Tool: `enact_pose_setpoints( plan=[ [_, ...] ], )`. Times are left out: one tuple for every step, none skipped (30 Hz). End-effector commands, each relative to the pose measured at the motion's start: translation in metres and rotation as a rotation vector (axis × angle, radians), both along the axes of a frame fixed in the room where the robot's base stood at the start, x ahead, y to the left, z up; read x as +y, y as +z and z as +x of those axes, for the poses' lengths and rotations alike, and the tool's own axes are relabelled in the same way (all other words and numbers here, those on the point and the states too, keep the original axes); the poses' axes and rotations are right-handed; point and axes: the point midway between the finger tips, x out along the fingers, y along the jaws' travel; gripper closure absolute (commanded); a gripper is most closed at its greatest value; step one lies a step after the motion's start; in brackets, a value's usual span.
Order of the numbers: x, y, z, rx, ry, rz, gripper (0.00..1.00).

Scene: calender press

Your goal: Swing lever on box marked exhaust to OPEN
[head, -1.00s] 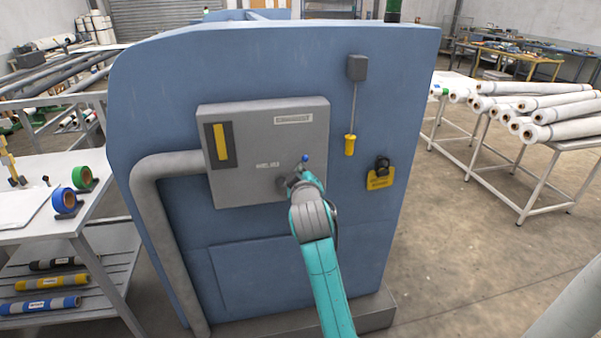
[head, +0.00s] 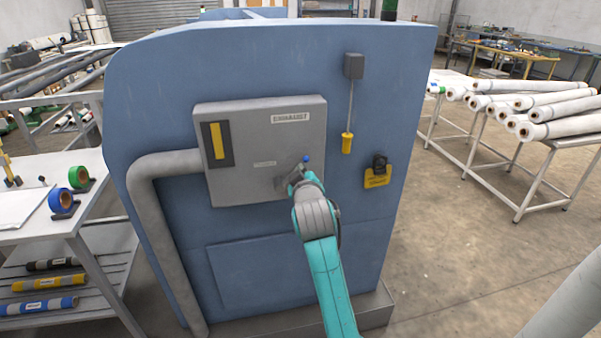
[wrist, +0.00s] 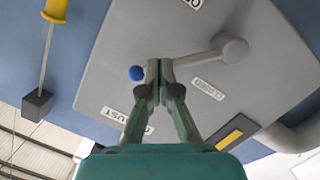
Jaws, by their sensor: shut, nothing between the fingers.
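The grey box (head: 240,185) on the blue machine side carries an exhaust label (head: 290,117) at its upper right. Its grey lever (wrist: 198,61) shows in the wrist view, running from a round hub (wrist: 235,49) to a blue knob (wrist: 136,73). The knob also shows in the head view (head: 306,158). A CLOSED label (wrist: 208,88) sits beside the lever, and a partly cut-off label (wrist: 184,3) lies on the lever's other side. My gripper (wrist: 160,66) is shut and empty, its fingertips across the lever near the knob. Whether they touch it, I cannot tell.
A grey pipe (head: 143,215) leaves the box's left side. Tables with rolls stand left and right.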

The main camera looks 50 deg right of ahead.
Motion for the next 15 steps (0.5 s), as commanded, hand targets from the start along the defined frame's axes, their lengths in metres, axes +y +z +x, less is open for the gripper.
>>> enact_pose_setpoints(
  plan=[
    [-0.0006,-0.0006,-0.0003,-0.002,-0.001,0.005,1.00],
    [-0.0007,-0.0008,-0.0004,-0.004,0.000,0.007,1.00],
    [-0.0010,-0.0010,-0.0006,-0.007,0.000,0.012,1.00],
    [-0.0011,-0.0012,-0.0007,-0.009,-0.001,0.015,1.00],
    [-0.0014,-0.0014,-0.0008,-0.011,-0.001,0.018,1.00],
    [-0.0015,-0.0017,-0.0009,-0.015,0.000,0.022,1.00],
    [-0.0017,-0.0018,-0.0011,-0.016,0.000,0.025,1.00],
    [-0.0020,-0.0020,-0.0012,-0.018,0.001,0.027,1.00],
    [-0.0022,-0.0023,-0.0013,-0.021,0.001,0.032,1.00],
    [-0.0023,-0.0026,-0.0015,-0.023,0.000,0.034,1.00],
    [-0.0026,-0.0027,-0.0016,-0.024,0.000,0.037,1.00],
    [-0.0028,-0.0030,-0.0017,-0.026,0.000,0.040,1.00],
    [-0.0031,-0.0031,-0.0020,-0.028,-0.001,0.043,1.00],
    [-0.0032,-0.0033,-0.0020,-0.030,0.000,0.046,1.00],
    [-0.0036,-0.0036,-0.0022,-0.033,-0.001,0.050,1.00]
  ],
)
